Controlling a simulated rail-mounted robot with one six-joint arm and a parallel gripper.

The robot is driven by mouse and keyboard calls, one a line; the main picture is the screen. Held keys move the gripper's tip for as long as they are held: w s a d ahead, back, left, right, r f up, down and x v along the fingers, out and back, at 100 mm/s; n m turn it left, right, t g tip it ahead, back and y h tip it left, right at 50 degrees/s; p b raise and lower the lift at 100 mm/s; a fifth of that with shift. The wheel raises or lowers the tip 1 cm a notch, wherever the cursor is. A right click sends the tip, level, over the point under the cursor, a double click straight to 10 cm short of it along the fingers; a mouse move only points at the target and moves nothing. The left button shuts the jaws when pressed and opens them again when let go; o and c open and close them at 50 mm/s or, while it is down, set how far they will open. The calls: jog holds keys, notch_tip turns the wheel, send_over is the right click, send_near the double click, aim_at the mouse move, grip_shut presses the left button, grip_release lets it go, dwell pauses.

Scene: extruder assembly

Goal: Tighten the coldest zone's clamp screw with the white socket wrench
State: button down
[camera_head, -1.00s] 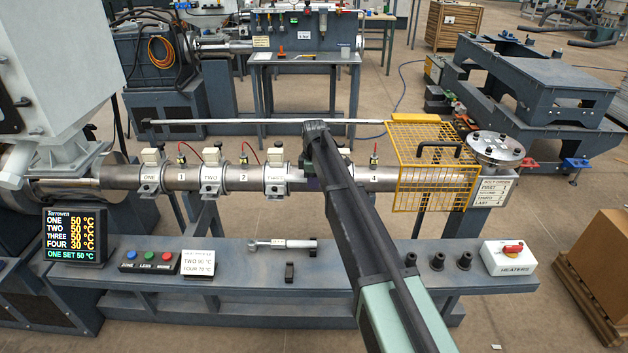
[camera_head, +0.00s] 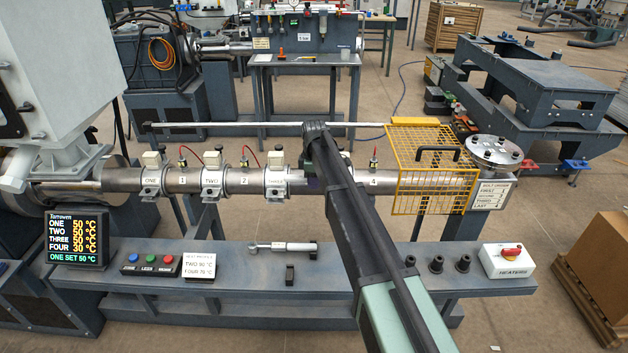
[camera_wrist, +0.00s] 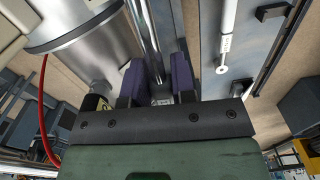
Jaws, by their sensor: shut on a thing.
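The readout (camera_head: 76,239) shows FOUR as the lowest zone, its digits looking like 30 but hard to read; the others look like 50. Clamp bands ONE (camera_head: 151,180), TWO (camera_head: 212,180) and THREE (camera_head: 276,180) ring the barrel. The fourth band and its screw are mostly behind my arm, left of tag 4 (camera_head: 374,181). A white-handled wrench (camera_head: 290,246) lies on the bench; it also shows in the wrist view (camera_wrist: 228,30). My gripper (camera_wrist: 157,85) is shut on a bright metal bar (camera_wrist: 147,35) beside a silver band (camera_wrist: 85,25). The bar's far end is not visible.
A yellow mesh guard (camera_head: 435,170) covers the barrel's right end. The bench (camera_head: 225,296) carries a button box (camera_head: 150,263), a heat card (camera_head: 199,266), black sockets (camera_head: 462,263) and a heater switch box (camera_head: 508,260). A red wire (camera_wrist: 43,110) hangs close left of my gripper.

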notch_tip(320, 180, up, 5)
jog(key=p, duration=0.5)
jog(key=shift+r, duration=0.2)
jog(key=shift+f, duration=0.2)
